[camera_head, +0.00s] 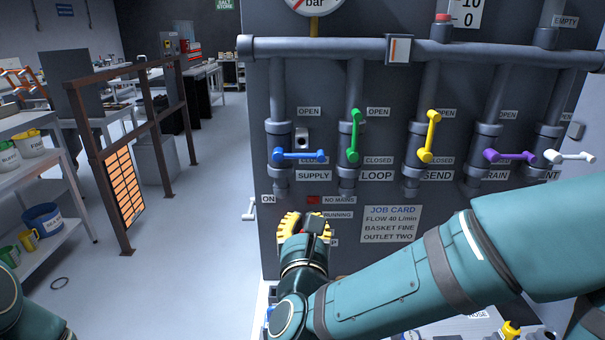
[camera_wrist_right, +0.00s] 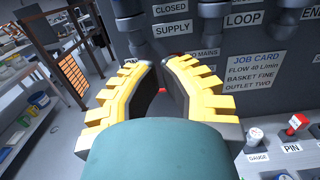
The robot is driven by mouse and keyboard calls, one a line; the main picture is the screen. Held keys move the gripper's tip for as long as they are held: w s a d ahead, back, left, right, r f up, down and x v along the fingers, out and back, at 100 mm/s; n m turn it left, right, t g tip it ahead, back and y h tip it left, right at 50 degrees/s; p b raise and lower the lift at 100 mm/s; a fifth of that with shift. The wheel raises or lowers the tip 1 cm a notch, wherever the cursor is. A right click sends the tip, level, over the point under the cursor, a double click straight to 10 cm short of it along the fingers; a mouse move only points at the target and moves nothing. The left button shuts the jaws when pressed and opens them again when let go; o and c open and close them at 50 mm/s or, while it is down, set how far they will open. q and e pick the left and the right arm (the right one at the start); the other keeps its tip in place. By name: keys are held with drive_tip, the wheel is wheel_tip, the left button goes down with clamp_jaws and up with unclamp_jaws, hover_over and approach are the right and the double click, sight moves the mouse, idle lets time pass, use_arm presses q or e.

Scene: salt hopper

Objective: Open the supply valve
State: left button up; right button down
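The supply valve has a blue lever (camera_head: 300,155) lying level, pointing right, on a grey vertical pipe at the left of the dark panel. The SUPPLY label (camera_head: 313,175) is just below it and an OPEN label (camera_head: 309,111) above. The lever partly covers the label beside it. My right gripper (camera_head: 304,222) is below the lever, apart from it, in front of the panel. In the right wrist view its yellow fingers (camera_wrist_right: 160,68) stand apart with nothing seen between them but the panel. My left gripper is out of view.
To the right are a green loop lever (camera_head: 354,135) and a yellow send lever (camera_head: 430,135), both upright, then a level purple lever (camera_head: 509,156) and a level white lever (camera_head: 570,156). A job card (camera_head: 391,224) is on the panel. Brown rack (camera_head: 150,125) at left; floor between is clear.

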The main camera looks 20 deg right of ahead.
drive_tip(key=w+d+r+p, duration=0.2)
drive_tip(key=w+d+r, duration=0.1)
drive_tip(key=w, duration=0.7)
drive_tip(key=shift+w+r, duration=0.3)
drive_tip(key=shift+r, duration=0.35)
